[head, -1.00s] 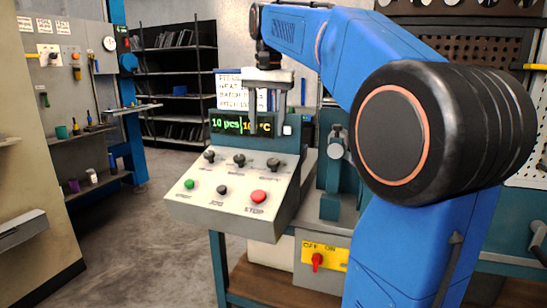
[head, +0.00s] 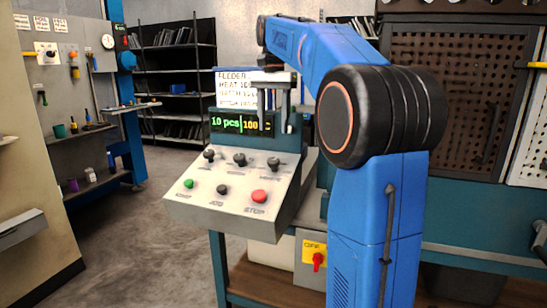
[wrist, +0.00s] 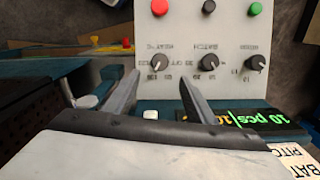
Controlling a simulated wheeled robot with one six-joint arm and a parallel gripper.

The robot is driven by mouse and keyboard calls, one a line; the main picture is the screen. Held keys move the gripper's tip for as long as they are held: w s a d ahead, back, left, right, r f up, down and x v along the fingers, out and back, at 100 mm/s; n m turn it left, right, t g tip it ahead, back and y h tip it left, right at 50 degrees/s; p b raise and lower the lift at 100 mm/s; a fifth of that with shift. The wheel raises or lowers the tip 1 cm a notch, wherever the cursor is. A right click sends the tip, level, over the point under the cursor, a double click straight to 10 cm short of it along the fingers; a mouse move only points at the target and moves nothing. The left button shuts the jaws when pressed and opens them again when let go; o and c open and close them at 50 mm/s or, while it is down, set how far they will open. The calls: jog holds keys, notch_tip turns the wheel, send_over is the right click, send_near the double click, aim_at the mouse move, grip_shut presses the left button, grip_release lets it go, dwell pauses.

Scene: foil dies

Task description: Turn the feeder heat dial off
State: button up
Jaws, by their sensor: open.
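The sloped grey control console (head: 232,185) has a row of three black dials: left (head: 209,155), middle (head: 240,160) and right (head: 273,163). Their labels are too small to read surely. My gripper (head: 276,126) is open and empty, above the right dial and in front of the display (head: 240,123), hiding part of it. The display reads 10 pcs and about 100. In the wrist view, my gripper (wrist: 158,74) has its fingers apart, with the right dial (wrist: 160,62) showing between and just beyond the tips. No contact is visible.
Green (head: 188,184), black (head: 222,189) and red (head: 258,196) buttons sit below the dials. A white sign (head: 236,88) stands behind the display. A red switch on a yellow plate (head: 318,260) is lower right. The floor to the left is clear.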

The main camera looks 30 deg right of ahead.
aim_at(274, 159)
notch_tip(274, 159, down, 11)
jog(key=shift+f, duration=0.15)
dwell(0.4)
jog(key=c, duration=1)
